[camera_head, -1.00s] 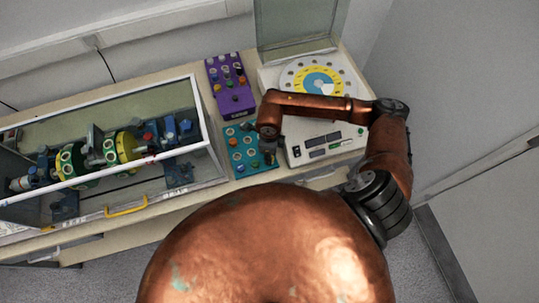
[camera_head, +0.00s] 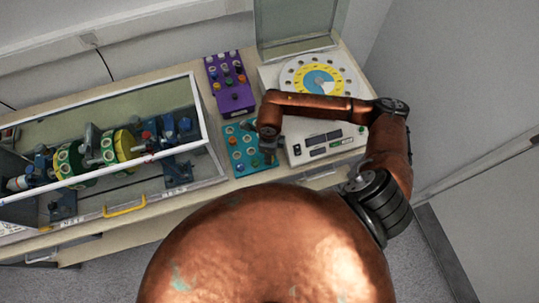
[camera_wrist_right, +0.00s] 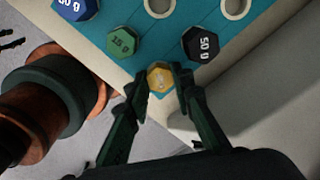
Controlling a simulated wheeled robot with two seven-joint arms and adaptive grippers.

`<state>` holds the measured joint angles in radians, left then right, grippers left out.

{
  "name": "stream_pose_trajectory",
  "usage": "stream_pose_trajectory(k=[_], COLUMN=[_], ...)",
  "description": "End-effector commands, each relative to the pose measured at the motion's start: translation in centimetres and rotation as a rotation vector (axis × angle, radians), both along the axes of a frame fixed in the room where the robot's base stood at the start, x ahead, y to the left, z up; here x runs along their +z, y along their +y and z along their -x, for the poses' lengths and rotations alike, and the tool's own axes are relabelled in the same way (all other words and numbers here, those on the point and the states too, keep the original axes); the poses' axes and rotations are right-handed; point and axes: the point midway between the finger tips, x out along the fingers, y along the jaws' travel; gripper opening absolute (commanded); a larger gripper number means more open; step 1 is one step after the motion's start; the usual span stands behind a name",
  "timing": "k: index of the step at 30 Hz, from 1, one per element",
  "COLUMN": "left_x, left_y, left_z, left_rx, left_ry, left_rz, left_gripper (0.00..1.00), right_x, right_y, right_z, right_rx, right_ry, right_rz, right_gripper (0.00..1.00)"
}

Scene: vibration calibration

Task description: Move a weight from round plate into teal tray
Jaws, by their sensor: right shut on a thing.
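The teal tray (camera_head: 233,131) lies on the bench in front of the purple box, with several coloured weights in its holes. It also shows in the right wrist view (camera_wrist_right: 176,34). My right gripper (camera_wrist_right: 161,74) is shut on a small yellow weight (camera_wrist_right: 161,80) at the near corner of the tray. Whether the weight's base sits in a hole or is above the tray cannot be told. The white round plate (camera_head: 289,76), with a yellow and blue centre, is on the instrument at the back right. My left gripper is not in view.
In the right wrist view, a green weight (camera_wrist_right: 122,42), a black weight (camera_wrist_right: 201,44) and a blue weight (camera_wrist_right: 75,8) stand close by; two holes beyond are empty. A purple box (camera_head: 231,92) is behind the tray. A glass-walled case (camera_head: 207,138) stands left.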

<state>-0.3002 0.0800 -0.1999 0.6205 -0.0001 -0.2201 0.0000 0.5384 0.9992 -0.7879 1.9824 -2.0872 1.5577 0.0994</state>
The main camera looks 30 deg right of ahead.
Motion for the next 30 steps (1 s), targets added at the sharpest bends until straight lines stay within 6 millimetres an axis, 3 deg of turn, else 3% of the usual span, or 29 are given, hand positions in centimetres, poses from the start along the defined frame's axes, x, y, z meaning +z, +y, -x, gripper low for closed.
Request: stream_pose_trajectory(k=[7, 8, 16, 25, 30], left_x=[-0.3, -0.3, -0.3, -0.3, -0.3], left_y=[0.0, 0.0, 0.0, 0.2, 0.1], left_z=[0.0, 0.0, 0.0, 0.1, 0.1], left_rx=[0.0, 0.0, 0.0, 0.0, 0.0], left_ry=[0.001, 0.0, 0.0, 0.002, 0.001], left_rz=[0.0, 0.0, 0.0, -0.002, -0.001], left_gripper=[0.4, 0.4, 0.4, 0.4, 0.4], right_x=[-0.4, -0.3, -0.3, -0.1, 1.7], right_y=[0.0, 0.0, 0.0, 0.0, 0.0], right_z=[0.0, 0.0, 0.0, 0.0, -0.1], right_rx=[0.0, 0.0, 0.0, 0.0, 0.002], right_ry=[0.0, 0.0, 0.0, -0.001, -0.003], right_rz=[0.0, 0.0, 0.0, 0.0, 0.0], right_gripper=[0.13, 0.24, 0.42, 0.42, 0.42])
